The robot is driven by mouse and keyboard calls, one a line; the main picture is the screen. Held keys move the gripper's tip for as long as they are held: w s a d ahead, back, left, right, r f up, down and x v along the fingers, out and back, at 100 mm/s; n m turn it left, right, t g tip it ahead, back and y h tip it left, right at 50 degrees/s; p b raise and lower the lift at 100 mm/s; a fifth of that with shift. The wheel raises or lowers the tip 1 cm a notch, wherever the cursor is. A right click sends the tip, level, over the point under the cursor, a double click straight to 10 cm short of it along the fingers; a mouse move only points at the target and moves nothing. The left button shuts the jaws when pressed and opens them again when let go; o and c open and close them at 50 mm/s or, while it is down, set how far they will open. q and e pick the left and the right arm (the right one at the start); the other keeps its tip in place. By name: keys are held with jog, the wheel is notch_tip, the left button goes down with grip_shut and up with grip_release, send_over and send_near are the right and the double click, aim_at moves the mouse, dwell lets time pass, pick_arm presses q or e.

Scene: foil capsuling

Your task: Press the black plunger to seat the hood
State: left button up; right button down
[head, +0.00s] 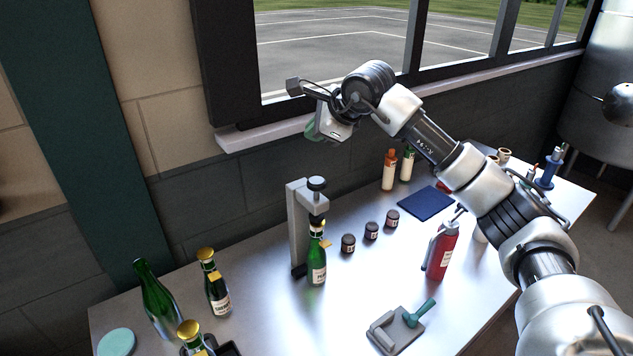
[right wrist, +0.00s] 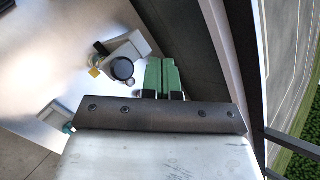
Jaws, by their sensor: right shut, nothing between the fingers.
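The grey press (head: 295,225) stands on the table with the black plunger (head: 316,184) at its top; the plunger shows as a black disc (right wrist: 122,68) in the right wrist view. A green bottle (head: 316,268) stands upright under the plunger. Its top is dark around the press head, and I cannot make out the hood's exact fit. My right gripper (head: 310,131) is raised above the press, near the window sill, apart from the plunger. Its green fingers (right wrist: 162,78) are shut and empty in the right wrist view. My left gripper is out of view.
Gold-topped green bottles (head: 215,287) and a bare green bottle (head: 155,298) stand at left. Several small dark jars (head: 371,231), a red bottle (head: 442,250), a blue mat (head: 426,204) and a grey tool with a teal handle (head: 397,330) are at right. The window frame is close behind my right gripper.

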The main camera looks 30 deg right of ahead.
aim_at(314, 182)
jog(key=shift+f+b, duration=2.55)
jog(key=shift+f, duration=1.45)
jog(key=shift+f+b, duration=0.4)
jog(key=shift+f+b, duration=0.8)
jog(key=shift+f, duration=0.3)
jog(key=shift+s+a+f+b, duration=0.15)
jog(key=shift+f+b, duration=0.15)
jog(key=shift+f, duration=0.2)
jog(key=shift+r, duration=0.1)
jog(key=shift+r+p, duration=1)
jog(key=shift+r, duration=0.45)
jog(key=shift+w, duration=0.25)
